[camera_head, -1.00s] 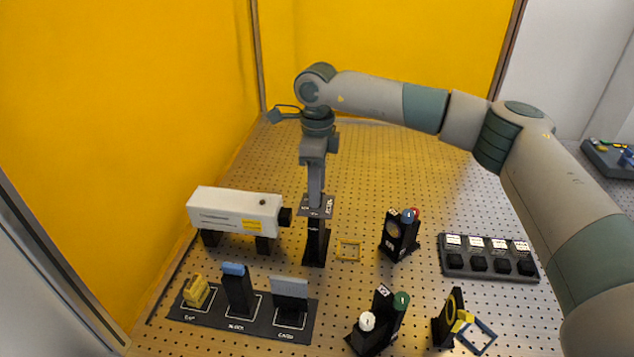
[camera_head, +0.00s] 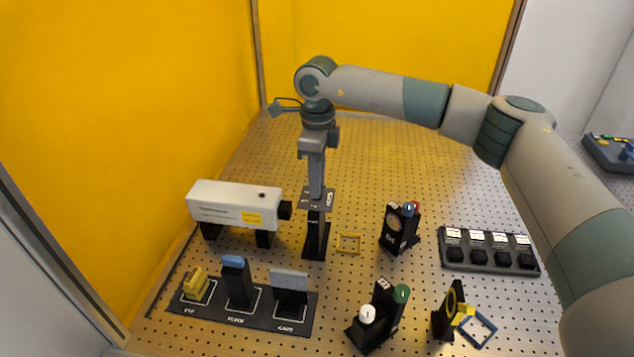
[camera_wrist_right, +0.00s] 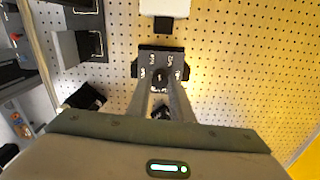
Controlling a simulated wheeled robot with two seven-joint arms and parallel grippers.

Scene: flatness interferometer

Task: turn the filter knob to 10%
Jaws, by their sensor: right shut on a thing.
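The filter stand (camera_head: 315,235) is a black upright post in front of the laser's dark nose. Its dark top plate (camera_head: 326,204) carries white percentage labels, too small to read surely. In the right wrist view the plate (camera_wrist_right: 148,53) shows labels on both sides of the knob. My right gripper (camera_head: 316,188) points straight down at the plate from above. Its two fingers (camera_wrist_right: 162,82) are shut on the small dark filter knob (camera_wrist_right: 160,76), which they partly hide. The knob's pointer direction cannot be made out. My left gripper is not in view.
A white laser box (camera_head: 235,205) stands left of the post. A dark tray (camera_head: 250,318) with several parts lies in front. Black mounts with coloured knobs (camera_head: 400,228) (camera_head: 378,315) and a button panel (camera_head: 490,264) stand to the right.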

